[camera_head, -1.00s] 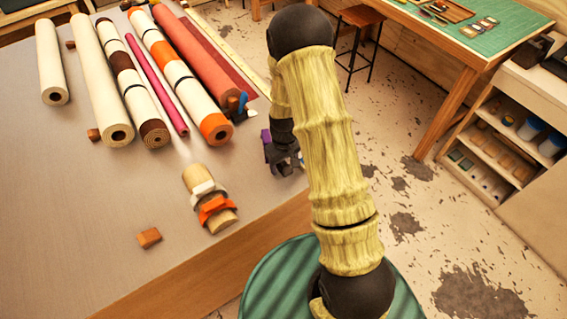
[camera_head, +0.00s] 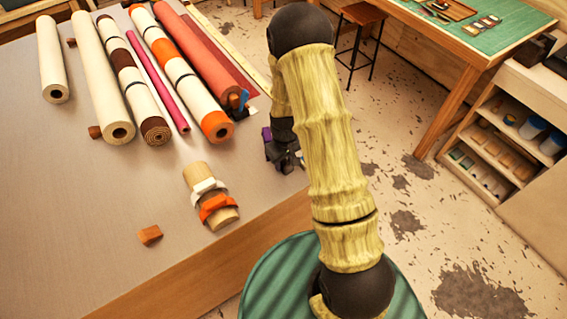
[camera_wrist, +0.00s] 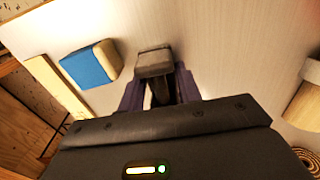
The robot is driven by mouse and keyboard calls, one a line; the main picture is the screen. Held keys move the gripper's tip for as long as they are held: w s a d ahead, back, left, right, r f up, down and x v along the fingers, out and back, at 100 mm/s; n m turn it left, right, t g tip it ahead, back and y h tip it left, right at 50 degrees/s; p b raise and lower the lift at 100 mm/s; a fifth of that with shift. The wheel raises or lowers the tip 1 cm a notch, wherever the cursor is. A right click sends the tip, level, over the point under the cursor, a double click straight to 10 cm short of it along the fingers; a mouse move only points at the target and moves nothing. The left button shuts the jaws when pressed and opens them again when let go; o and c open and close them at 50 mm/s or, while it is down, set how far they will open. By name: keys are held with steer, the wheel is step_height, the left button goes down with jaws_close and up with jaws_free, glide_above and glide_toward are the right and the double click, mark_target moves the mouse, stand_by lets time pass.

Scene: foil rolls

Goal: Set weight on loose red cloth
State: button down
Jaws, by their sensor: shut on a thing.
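The loose red cloth (camera_head: 222,65) is the dark red strip along the right side of a red roll (camera_head: 187,45), near the table's far right edge. My gripper (camera_head: 283,157) is low at the table's right edge, nearer the camera than the cloth and apart from it. In the wrist view its purple fingers (camera_wrist: 160,92) are shut on a small grey-brown block, the weight (camera_wrist: 154,63). The head view hides most of the held weight. The wrist view shows no red cloth. A wooden block with a blue face (camera_wrist: 90,65) lies just left of the held weight.
Several rolls lie side by side on the table (camera_head: 90,210), including a magenta one (camera_head: 158,82). A short wooden roll with white and orange bands (camera_head: 210,195) and a small brown block (camera_head: 150,235) lie nearer. The front left of the table is clear.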

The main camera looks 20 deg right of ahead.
steer(key=shift+r, duration=0.1)
step_height(320, 180, up, 10)
steer(key=b, duration=0.2)
steer(key=shift+b, duration=0.35)
stand_by(0.7)
